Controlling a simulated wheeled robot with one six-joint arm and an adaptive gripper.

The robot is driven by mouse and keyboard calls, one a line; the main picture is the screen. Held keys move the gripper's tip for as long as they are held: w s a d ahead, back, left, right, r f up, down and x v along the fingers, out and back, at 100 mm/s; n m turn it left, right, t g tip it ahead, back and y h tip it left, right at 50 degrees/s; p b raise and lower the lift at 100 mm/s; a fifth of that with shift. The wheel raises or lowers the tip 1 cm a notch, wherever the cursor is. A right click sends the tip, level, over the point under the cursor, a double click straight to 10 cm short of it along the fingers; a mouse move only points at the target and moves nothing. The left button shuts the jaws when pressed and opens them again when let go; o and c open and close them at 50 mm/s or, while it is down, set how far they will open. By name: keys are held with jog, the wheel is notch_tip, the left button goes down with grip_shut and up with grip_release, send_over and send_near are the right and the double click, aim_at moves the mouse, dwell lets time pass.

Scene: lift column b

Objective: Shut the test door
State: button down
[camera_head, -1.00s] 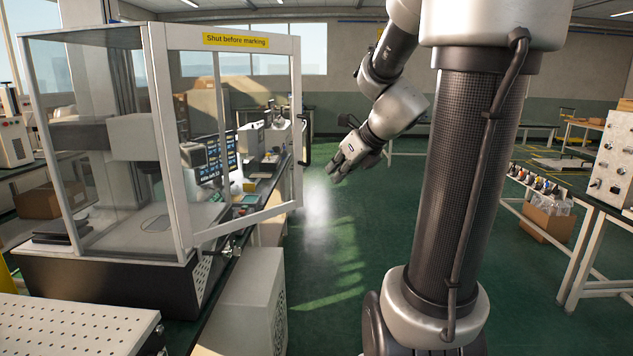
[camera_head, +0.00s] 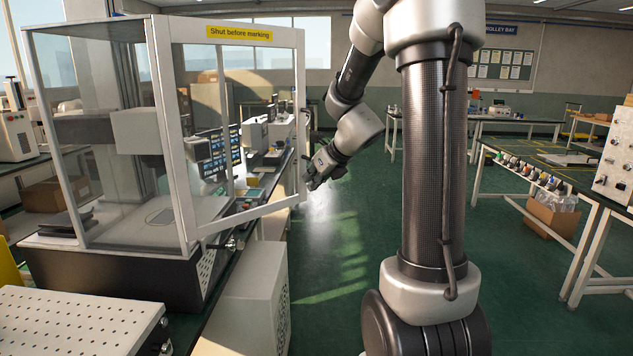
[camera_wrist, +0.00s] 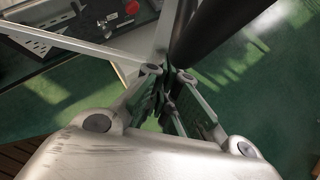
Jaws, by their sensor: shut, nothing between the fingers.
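The test door (camera_head: 236,125) is a clear panel in a pale frame with a yellow "Shut before marking" label. It stands open, swung out to the right from the near corner post of the glass enclosure (camera_head: 98,140). Its dark handle (camera_head: 307,130) is on the free right edge. My gripper (camera_head: 311,184) is shut and empty, beside the lower part of that edge. In the wrist view, my gripper's fingers (camera_wrist: 165,108) are close to the pale door frame (camera_wrist: 163,38) and a thick dark bar (camera_wrist: 208,28), likely the handle. I cannot tell whether they touch.
Behind the door, a bench carries a screen (camera_head: 218,152) and small devices. A white cabinet (camera_head: 250,300) stands below the enclosure's bench. A perforated plate (camera_head: 75,325) is at the near left. Green floor (camera_head: 335,250) is clear below my gripper. Another bench (camera_head: 560,190) is at right.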

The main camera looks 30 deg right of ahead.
jog(key=w+a+n+g+y, duration=0.1)
jog(key=w+a+n, duration=0.3)
jog(key=w, duration=0.7)
jog(key=w+a+n+g+y, duration=0.2)
jog(key=w+a, duration=0.4)
jog(key=w, duration=0.6)
jog(key=shift+w+a+n+y, duration=0.15)
jog(key=shift+a+n+y, duration=0.15)
jog(key=shift+n+y, duration=0.65)
